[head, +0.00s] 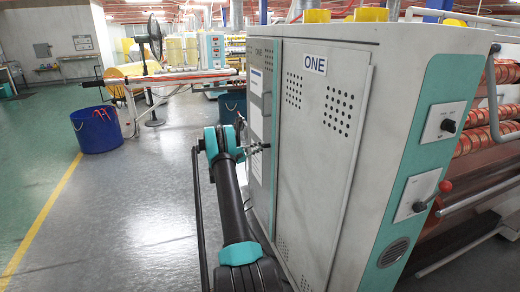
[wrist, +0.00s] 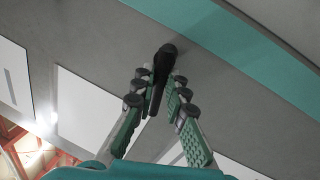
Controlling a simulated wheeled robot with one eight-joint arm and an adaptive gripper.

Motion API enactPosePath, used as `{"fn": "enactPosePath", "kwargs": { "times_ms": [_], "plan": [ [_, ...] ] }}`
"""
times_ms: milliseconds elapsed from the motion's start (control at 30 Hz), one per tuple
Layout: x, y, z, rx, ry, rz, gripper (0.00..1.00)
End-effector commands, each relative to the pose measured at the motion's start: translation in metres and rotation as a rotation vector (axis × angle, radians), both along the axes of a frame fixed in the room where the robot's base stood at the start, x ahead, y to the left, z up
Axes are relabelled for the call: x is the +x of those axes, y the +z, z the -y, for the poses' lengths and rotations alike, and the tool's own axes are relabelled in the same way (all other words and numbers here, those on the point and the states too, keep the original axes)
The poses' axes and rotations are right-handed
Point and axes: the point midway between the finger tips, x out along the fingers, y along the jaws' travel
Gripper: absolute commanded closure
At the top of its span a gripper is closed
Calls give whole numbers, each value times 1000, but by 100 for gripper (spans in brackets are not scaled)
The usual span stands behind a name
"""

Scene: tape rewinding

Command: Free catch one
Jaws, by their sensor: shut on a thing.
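The grey cabinet marked ONE (head: 314,64) fills the middle of the head view, its perforated door (head: 322,150) closed as far as I can see. In the wrist view a black catch (wrist: 166,58) stands out from a grey panel, near a teal band. My gripper (wrist: 160,85) has its green, ribbed fingers on either side of the catch and is shut on it. In the head view my gripper (head: 254,147) is at the cabinet's left door area, and my arm hides part of that side.
A blue bin (head: 97,129) and a black fan (head: 154,38) stand at the back left. The floor to the left (head: 120,220) is clear.

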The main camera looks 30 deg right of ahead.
Motion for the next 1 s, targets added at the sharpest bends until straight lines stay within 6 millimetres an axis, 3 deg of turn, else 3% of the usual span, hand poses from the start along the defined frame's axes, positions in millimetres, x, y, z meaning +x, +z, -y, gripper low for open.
{"fn": "enactPosePath", "kwargs": {
  "times_ms": [700, 733, 900, 1000],
  "plan": [
    [-6, 0, 1, -18, -15, 82, 100],
    [-6, 0, 1, -18, -15, 82, 86],
    [-6, 0, 2, -18, -13, 81, 66],
    [-5, 0, 1, -18, -13, 81, 66]
  ]
}}
